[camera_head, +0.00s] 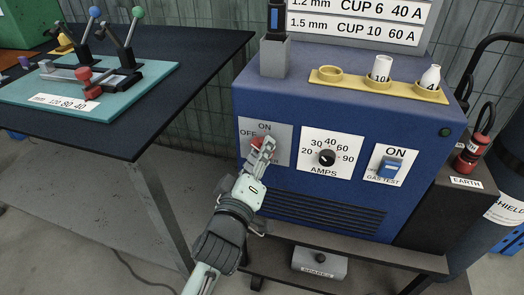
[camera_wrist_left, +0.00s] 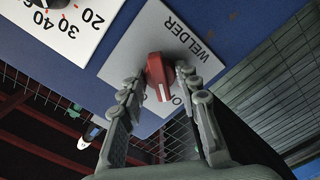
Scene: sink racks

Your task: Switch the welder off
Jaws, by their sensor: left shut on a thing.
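The welder (camera_head: 300,105) is a blue box at the right of the head view. Its grey switch plate (camera_head: 284,135) is marked ON and OFF and carries a red rotary knob (camera_head: 256,142). In the left wrist view, the red knob (camera_wrist_left: 157,70) sits on the plate (camera_wrist_left: 130,52) labelled WELDER, with a white mark on its face. My left gripper (camera_head: 265,147) is shut on the knob, one finger on each side, as the left wrist view shows (camera_wrist_left: 160,80). The fingers hide part of the knob and lettering; I cannot tell which label the mark points to. My right gripper is not in view.
An AMPS dial (camera_head: 327,157) and a blue GAS TEST switch (camera_head: 390,167) sit right of the plate. A yellow cup holder (camera_head: 410,91) stands on top. A dark bench (camera_head: 150,110) with a teal clamp board (camera_head: 120,105) is at left. A gas cylinder stands at far right.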

